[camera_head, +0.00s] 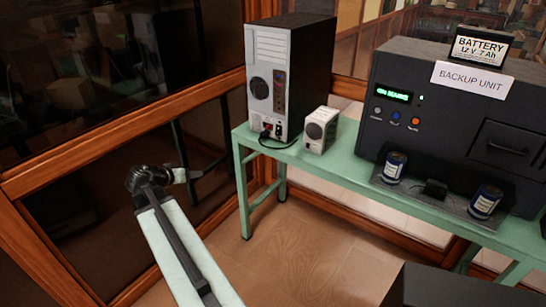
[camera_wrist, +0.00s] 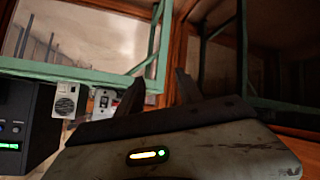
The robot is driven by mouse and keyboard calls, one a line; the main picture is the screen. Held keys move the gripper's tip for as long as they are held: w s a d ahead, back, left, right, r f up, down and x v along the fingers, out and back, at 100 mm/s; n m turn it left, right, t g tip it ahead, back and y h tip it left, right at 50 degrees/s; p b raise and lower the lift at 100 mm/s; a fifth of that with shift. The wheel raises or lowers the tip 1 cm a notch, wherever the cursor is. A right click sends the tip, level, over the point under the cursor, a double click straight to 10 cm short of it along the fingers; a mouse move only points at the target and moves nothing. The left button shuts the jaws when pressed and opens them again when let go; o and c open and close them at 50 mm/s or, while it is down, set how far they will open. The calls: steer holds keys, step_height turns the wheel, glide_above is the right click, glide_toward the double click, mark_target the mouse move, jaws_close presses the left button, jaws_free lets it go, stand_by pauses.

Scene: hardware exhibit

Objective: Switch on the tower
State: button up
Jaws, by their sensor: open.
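The tower (camera_head: 293,80) is a dark computer case with a pale grey rear panel, standing upright on the green bench (camera_head: 345,173). Low on its rear panel are a small red switch (camera_head: 267,127) and a dark socket with a black cable; the switch position is too small to tell. My gripper (camera_head: 195,174) is left of the tower and apart from it. In the wrist view, my gripper (camera_wrist: 158,90) is open with nothing between its fingers. A grey panel of the tower (camera_wrist: 103,100) shows just left of the fingers; the rest is hidden behind my gripper.
A small white box (camera_head: 318,130) stands right of the tower. Further right is the black backup unit (camera_head: 455,110), its display reading "ON MAINS", with a battery (camera_head: 480,48) on top and cans in front. Wood-framed glass panels stand behind and left.

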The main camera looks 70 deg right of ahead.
steer(key=s+d+m+g+h+b, duration=0.3)
steer(key=s+d+m+h+b, duration=0.15)
steer(key=s+d, duration=0.95)
steer(key=m+g+h+b, duration=0.1)
steer(key=m+h+b, duration=0.1)
steer(key=b, duration=0.1)
glide_toward(277, 134)
steer(key=x, duration=0.7)
steer(key=shift+s+d+p, duration=0.1)
steer(key=shift+d+p, duration=0.2)
steer(key=shift+d, duration=0.05)
